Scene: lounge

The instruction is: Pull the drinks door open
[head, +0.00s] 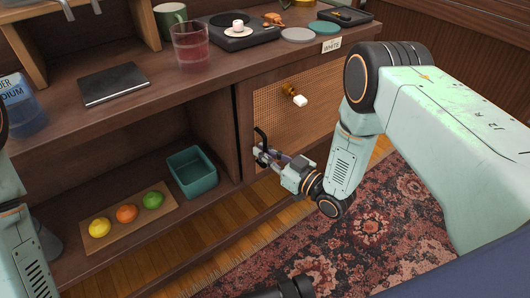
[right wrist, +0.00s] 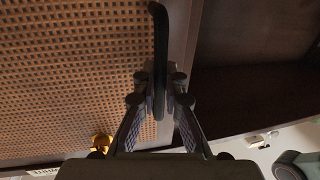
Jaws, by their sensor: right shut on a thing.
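The drinks door (head: 300,118) is a wood-framed woven cane panel at the cabinet's right side, and its cane fills the left of the right wrist view (right wrist: 70,70). It looks closed or nearly so; a small gap cannot be told. A black upright bar handle (head: 260,136) sits near its left edge. My right gripper (head: 263,154) is shut on this handle, with a finger on each side of the bar (right wrist: 160,40) in the right wrist view. Part of my left arm shows at the left edge of the head view; its gripper is out of view.
Left of the door, an open shelf holds a teal bin (head: 192,172) and a board (head: 115,235) with fruit. A glass (head: 190,45) and turntable (head: 240,38) stand on top. A patterned rug (head: 370,225) lies in front.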

